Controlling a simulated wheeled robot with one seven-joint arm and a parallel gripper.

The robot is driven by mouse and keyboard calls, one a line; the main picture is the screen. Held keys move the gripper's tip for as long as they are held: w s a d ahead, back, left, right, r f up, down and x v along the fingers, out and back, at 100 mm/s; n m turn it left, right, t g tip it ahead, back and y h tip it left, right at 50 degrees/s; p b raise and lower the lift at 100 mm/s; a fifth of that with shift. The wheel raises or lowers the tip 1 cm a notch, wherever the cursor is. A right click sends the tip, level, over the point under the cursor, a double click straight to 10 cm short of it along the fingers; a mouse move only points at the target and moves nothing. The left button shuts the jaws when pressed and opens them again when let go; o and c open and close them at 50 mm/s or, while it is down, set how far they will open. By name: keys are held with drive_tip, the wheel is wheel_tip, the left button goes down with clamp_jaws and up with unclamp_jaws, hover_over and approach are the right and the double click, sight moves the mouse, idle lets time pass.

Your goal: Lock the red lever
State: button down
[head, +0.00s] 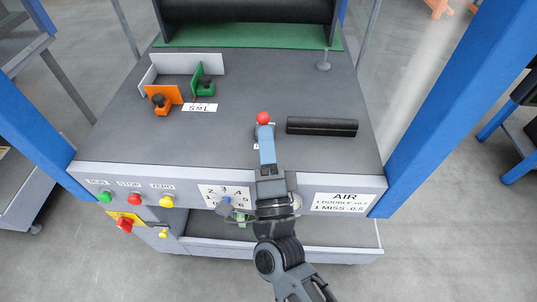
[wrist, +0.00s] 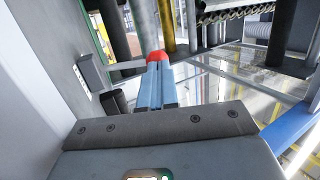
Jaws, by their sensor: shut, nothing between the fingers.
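The red lever's round red knob (head: 263,118) shows on the dark table top, just beyond my fingertips in the head view. In the wrist view the red knob (wrist: 156,56) shows right at the end of the fingers. My gripper (head: 264,127) has blue fingers pressed together and empty, pointing at the knob. They also show closed in the wrist view (wrist: 156,70). The fingers hide the lever's shaft and most of its base. I cannot tell whether the fingertips touch the knob.
A black bar (head: 322,127) lies right of the lever. Orange (head: 163,100) and green (head: 203,84) knobbed guides stand at the back left. The front panel (head: 130,192) has green, red and yellow buttons and a dial. Blue posts (head: 440,100) flank the table.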

sight(267, 122)
drive_tip(key=shift+w, duration=0.2)
drive_tip(key=shift+r, duration=0.1)
drive_tip(key=r+p, duration=0.1)
drive_tip(key=p, duration=0.1)
drive_tip(key=w+g+p, duration=0.1)
drive_tip(key=p, duration=0.1)
drive_tip(key=shift+r+g+h, duration=0.3)
drive_tip(key=shift+r, duration=0.1)
drive_tip(key=shift+w+r+p, duration=0.4)
drive_tip(key=shift+w+p, duration=0.2)
drive_tip(key=shift+p, duration=0.35)
drive_tip(key=shift+d+x, duration=0.2)
drive_tip(key=shift+x, duration=0.9)
drive_tip(key=shift+d+x, duration=0.15)
drive_tip(key=shift+x, duration=0.9)
drive_tip(key=shift+f+b+x, duration=0.2)
drive_tip(key=shift+b+x, duration=0.4)
drive_tip(key=shift+x, duration=0.75)
drive_tip(key=shift+w+d, duration=0.1)
drive_tip(key=shift+d, duration=0.1)
